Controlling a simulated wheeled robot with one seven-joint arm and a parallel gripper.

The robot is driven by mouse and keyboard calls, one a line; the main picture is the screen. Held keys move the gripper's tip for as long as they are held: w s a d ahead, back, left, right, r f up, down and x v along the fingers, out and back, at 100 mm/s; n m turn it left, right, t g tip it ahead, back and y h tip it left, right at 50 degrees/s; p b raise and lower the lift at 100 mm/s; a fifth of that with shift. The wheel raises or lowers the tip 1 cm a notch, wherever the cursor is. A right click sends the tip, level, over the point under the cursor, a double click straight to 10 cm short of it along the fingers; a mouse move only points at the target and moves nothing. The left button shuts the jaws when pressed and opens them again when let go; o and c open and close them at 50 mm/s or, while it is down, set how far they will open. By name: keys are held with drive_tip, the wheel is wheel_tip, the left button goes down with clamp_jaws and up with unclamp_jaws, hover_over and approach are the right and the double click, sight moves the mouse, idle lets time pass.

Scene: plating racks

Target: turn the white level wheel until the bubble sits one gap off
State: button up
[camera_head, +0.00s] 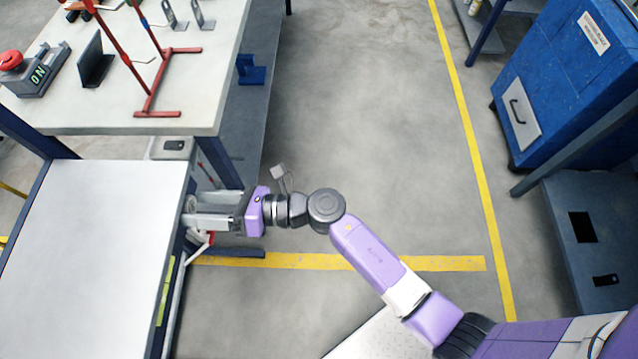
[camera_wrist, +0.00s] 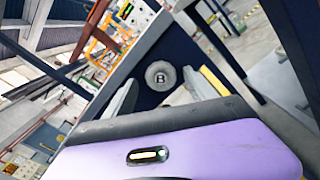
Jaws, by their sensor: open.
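A round pale grey wheel (camera_wrist: 160,75) marked B sits on a dark upright face in the wrist view. It appears to be the level wheel; its colour looks grey rather than clear white. My gripper (camera_head: 194,207) is open at the right edge of the white-topped bench. In the wrist view its two fingers (camera_wrist: 160,90) show on either side of the wheel, with no contact visible. A yellow-green strip (camera_head: 164,291), possibly the level vial, runs along the bench side. A yellow strip also shows in the wrist view (camera_wrist: 214,80). I cannot make out a bubble.
The white bench top (camera_head: 95,250) is bare. A red part with a white handle (camera_head: 205,239) is just below my gripper. A table (camera_head: 190,80) with red stands is behind. A blue cabinet (camera_head: 560,80) stands at right. The middle floor is clear.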

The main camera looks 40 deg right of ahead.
drive_tip(key=n+b, duration=0.5)
drive_tip(key=shift+d+f, duration=0.15)
drive_tip(key=shift+f, duration=0.25)
drive_tip(key=s+d+r+m+t+h+p, duration=0.1)
drive_tip(key=s+d+m, duration=0.5)
drive_tip(key=m, duration=0.6)
drive_tip(key=s+d+r+m+t+h+p, duration=0.1)
drive_tip(key=s+d+r+m+t+h, duration=0.2)
drive_tip(key=s+m, duration=0.7)
drive_tip(key=s+d+r+m+t+h+p, duration=0.2)
drive_tip(key=s+d+r+m+h, duration=0.3)
drive_tip(key=m, duration=0.8)
drive_tip(key=shift+s+d+r+m+t+h, duration=0.35)
drive_tip(key=shift+s+d+t+h, duration=0.25)
drive_tip(key=shift+s+d+h, duration=1.65)
drive_tip(key=shift+w+d+f+m+y, duration=0.1)
drive_tip(key=shift+w+d+m+y, duration=0.15)
drive_tip(key=shift+w+d+y, duration=0.35)
drive_tip(key=s+d+m+g+h+p, duration=0.1)
drive_tip(key=s+d+m+g+h, duration=0.1)
drive_tip(key=s+m, duration=0.5)
drive_tip(key=shift+d+f+m+g, duration=0.25)
drive_tip(key=shift+f+m+g, duration=0.15)
drive_tip(key=shift+m+g, duration=0.3)
